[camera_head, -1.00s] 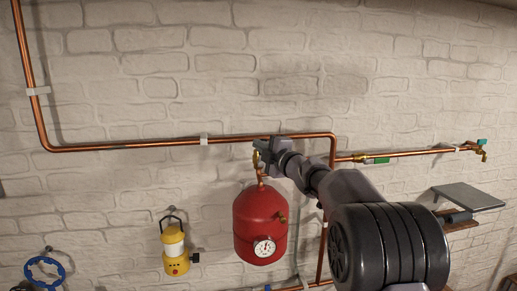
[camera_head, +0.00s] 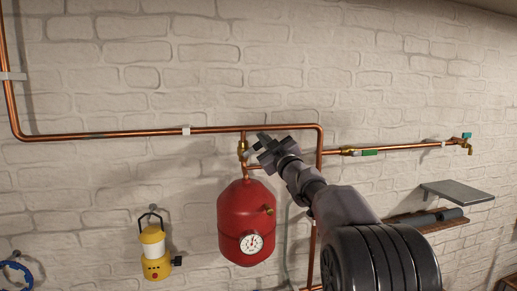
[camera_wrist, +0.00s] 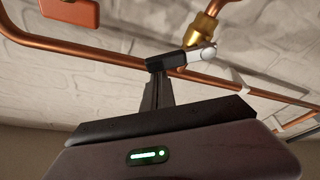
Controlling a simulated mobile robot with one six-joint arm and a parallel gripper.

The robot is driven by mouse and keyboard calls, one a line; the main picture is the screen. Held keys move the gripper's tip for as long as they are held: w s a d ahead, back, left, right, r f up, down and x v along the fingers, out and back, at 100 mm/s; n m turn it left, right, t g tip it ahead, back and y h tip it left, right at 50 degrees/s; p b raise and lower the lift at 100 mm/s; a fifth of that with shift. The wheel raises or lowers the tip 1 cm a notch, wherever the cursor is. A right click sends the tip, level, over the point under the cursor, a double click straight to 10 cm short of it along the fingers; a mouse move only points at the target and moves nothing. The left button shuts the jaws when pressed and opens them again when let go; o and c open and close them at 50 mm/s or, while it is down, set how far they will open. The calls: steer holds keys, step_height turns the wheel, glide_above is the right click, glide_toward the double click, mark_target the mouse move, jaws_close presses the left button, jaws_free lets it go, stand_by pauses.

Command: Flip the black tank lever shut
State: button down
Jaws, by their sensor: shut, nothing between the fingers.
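The red tank (camera_head: 246,222) hangs on the wall with a round white gauge on its front. A brass valve (camera_head: 243,150) sits above it, below the copper pipe; it also shows in the wrist view (camera_wrist: 202,28). The black lever (camera_wrist: 172,62) shows in the wrist view as a short dark bar running to a silver end at the valve. My gripper (camera_head: 262,144) is just right of the valve in the head view. In the wrist view its closed fingertips (camera_wrist: 157,74) are at the lever's outer end; I cannot tell whether they touch.
A copper pipe (camera_head: 110,135) runs along the wall and bends down right of the tank. A branch with a green-handled valve (camera_head: 368,153) leads right to a tap (camera_head: 467,146). A yellow lantern (camera_head: 154,250) hangs left. A grey shelf (camera_head: 457,191) is at the right.

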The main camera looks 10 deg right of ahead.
steer(key=f+m+h+b, duration=0.1)
steer(key=m+b, duration=0.1)
steer(key=m, duration=0.1)
steer(key=d+f+m+h+b, duration=0.1)
steer(key=m+b, duration=0.2)
steer(key=d+f+m+t+h+b, duration=0.1)
steer(key=m+h+b, duration=0.1)
steer(key=m+b, duration=0.1)
steer(key=shift+f, duration=0.4)
